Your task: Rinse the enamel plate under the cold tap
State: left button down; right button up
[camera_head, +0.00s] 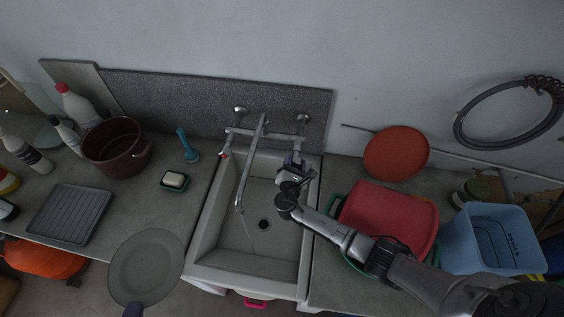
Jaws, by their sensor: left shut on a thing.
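The grey round enamel plate (147,267) is held up in front of the counter, left of the sink (230,262). My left gripper (133,309) shows only as a dark tip at the bottom edge, shut on the plate's near rim. The tap (256,150) has a long spout over the sink. A thin pale line below the spout looks like running water. My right gripper (291,166) is at the right side of the tap, by its right-hand end. Its fingers are too small and dark to tell whether they are open or hold the handle.
A soap dish (174,181), a brown pot (117,148) and a ribbed grey tray (70,213) stand on the left counter. A red tub (390,215) and a blue crate (488,238) stand right of the sink. The sink basin looks empty.

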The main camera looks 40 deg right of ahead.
jog(key=c, duration=0.4)
jog(key=m+b, duration=0.1)
jog(key=b, duration=0.1)
jog(key=shift+f+m+b, duration=0.3)
jog(key=shift+m+b, duration=0.05)
jog(key=shift+m, duration=0.05)
jog(key=shift+r+m+b, duration=0.15)
jog(key=shift+m+b, duration=0.45)
jog(key=shift+m, duration=0.1)
jog(key=shift+r, duration=0.2)
jog(key=o, duration=0.9)
jog(key=shift+b+v, duration=1.2)
jog(key=shift+v, duration=4.85)
